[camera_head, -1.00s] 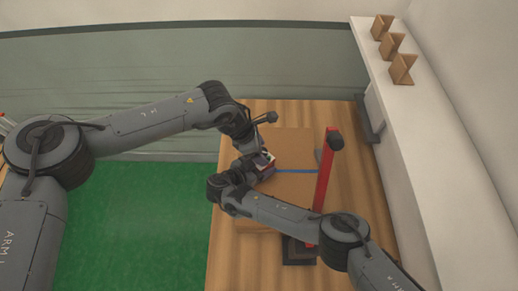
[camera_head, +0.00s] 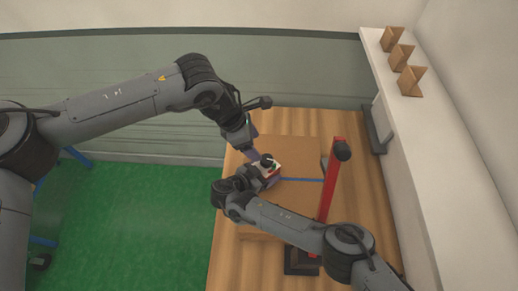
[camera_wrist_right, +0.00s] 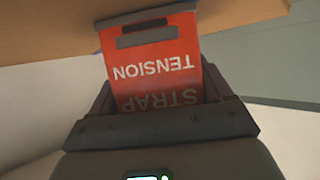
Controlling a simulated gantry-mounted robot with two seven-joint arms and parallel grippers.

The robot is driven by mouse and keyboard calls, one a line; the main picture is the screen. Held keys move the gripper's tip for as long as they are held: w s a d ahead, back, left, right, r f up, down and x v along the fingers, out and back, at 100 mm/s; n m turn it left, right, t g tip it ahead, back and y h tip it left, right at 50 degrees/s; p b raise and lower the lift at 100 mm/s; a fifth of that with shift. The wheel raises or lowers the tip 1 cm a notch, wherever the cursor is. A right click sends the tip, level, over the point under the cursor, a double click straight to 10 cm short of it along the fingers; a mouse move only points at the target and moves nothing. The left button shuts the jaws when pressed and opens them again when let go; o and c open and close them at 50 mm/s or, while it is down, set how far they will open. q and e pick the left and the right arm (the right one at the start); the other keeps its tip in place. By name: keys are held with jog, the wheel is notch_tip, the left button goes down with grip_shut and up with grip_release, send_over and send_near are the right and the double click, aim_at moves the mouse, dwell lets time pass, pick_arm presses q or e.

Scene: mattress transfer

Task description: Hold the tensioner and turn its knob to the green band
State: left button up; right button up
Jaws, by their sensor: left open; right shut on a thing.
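The strap tensioner (camera_head: 268,170) shows in the head view as a small red and white body with a dark round knob (camera_head: 266,160) on top. In the right wrist view the tensioner (camera_wrist_right: 155,70) is a red block lettered "STRAP TENSION", upside down. My right gripper (camera_head: 260,183) is shut on the tensioner, with its jaws on both sides of it. My left gripper (camera_head: 254,146) is open, just above and left of the knob and apart from it as far as I can tell. The green band is too small to make out clearly.
A blue strap (camera_head: 302,180) runs right from the tensioner across a brown box (camera_head: 300,150) on the wooden table (camera_head: 350,185). A red post (camera_head: 328,190) stands at the right. A white shelf (camera_head: 415,150) with several brown wedges lies beyond it.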

pick_arm(q)
jog(key=shift+v, duration=1.25)
pick_arm(e)
jog(key=o, duration=1.8)
